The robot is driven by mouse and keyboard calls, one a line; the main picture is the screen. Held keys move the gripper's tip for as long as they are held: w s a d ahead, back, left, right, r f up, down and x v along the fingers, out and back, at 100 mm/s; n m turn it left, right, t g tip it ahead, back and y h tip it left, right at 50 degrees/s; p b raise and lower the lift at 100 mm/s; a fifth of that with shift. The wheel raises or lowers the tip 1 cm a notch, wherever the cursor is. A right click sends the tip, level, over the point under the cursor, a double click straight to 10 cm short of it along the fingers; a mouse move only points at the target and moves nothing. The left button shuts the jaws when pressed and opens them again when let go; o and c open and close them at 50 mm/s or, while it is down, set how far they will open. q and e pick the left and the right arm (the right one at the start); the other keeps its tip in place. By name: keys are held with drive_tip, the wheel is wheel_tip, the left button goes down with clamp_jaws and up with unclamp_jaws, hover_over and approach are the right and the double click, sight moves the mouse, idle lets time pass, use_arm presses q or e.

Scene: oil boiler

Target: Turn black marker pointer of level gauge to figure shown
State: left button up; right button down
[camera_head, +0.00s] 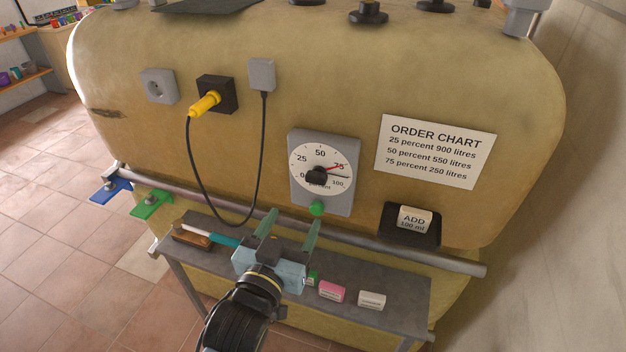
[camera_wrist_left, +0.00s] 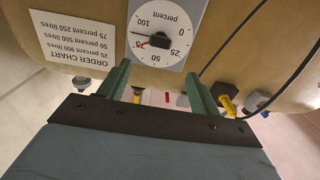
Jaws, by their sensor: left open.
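The level gauge (camera_head: 298,196) is a grey plate with a white round dial on the tan tank, marked 0 to 100 percent. Its red needle (camera_head: 336,168) points near 75. A thin black pointer (camera_head: 338,177) reaches right from the dark hub (camera_head: 316,176), between 75 and 100. A green knob (camera_head: 317,208) sits below the dial. The gauge shows upside down in the left wrist view (camera_wrist_left: 177,58). My left gripper (camera_head: 290,222) is open and empty, below and in front of the gauge, apart from the hub. My right gripper is not in view.
An order chart (camera_head: 436,151) pairs percent with litres. An ADD 100 ml block (camera_head: 414,219) sits in a black holder. A rail (camera_head: 400,257) crosses the tank front. The shelf (camera_head: 400,288) below holds pink (camera_head: 331,292) and white (camera_head: 371,300) blocks. A yellow plug and cable hang left.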

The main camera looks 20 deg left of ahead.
sight(315, 181)
use_arm(q)
drive_tip(key=w+p, duration=0.1)
drive_tip(key=w, duration=1.1)
drive_tip(key=shift+d, duration=0.2)
drive_tip(key=c, duration=1)
